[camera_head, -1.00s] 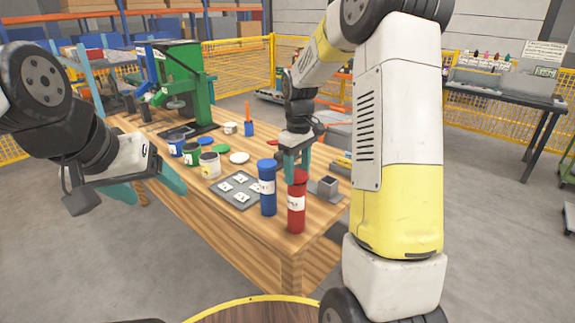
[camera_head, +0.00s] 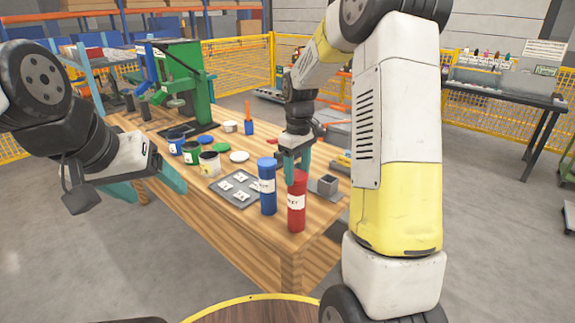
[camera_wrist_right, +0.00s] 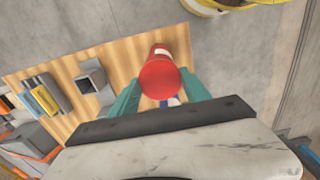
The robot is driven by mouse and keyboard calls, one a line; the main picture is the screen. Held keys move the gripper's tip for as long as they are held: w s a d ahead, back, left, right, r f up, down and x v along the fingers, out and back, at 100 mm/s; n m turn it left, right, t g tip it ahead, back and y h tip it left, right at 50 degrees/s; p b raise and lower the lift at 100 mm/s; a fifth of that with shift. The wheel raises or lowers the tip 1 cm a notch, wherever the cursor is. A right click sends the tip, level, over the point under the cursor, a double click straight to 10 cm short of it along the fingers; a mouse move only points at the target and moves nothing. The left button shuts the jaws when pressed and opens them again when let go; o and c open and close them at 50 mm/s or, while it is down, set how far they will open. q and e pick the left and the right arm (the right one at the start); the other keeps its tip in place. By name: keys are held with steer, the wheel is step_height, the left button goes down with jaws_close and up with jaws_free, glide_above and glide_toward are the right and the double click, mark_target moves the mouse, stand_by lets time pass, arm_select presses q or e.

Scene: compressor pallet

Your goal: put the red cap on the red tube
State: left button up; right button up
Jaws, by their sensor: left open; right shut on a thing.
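The red tube (camera_head: 297,215) stands upright at the near right corner of the wooden table, with a white label. The red cap (camera_wrist_right: 160,80) is between the fingers of my right gripper (camera_head: 294,160), at the tube's top. In the right wrist view, my right gripper (camera_wrist_right: 156,92) has a green finger on each side of the cap, with the tube's label showing beyond it. I cannot tell whether the cap is fully seated. The blue tube (camera_head: 268,195) stands upright just left of the red tube. My left gripper (camera_head: 148,186) is open and empty, off the table's left side.
A grey plate with white labelled squares (camera_head: 220,184) lies left of the tubes. Several paint cans, including a yellow-white one (camera_head: 209,164), and a white lid (camera_head: 239,157) stand farther back. A grey square holder (camera_head: 327,186) is right of the red tube. A green machine (camera_head: 190,80) stands behind.

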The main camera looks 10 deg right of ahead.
steer(key=o, duration=1.8)
steer(key=shift+r, duration=3.5)
steer(key=shift+r, duration=0.1)
steer(key=s+a+r+m+t+y, duration=0.1)
steer(key=s+r+m+t, duration=0.2)
steer(key=s, duration=0.9)
steer(key=s+a+r+m+t+y, duration=0.1)
steer(key=s+r+m+t, duration=0.2)
steer(key=s, duration=0.9)
step_height(320, 180, up, 2)
steer(key=shift+s+r+m, duration=0.1)
steer(key=shift+s+m, duration=0.05)
steer(key=shift+m, duration=0.35)
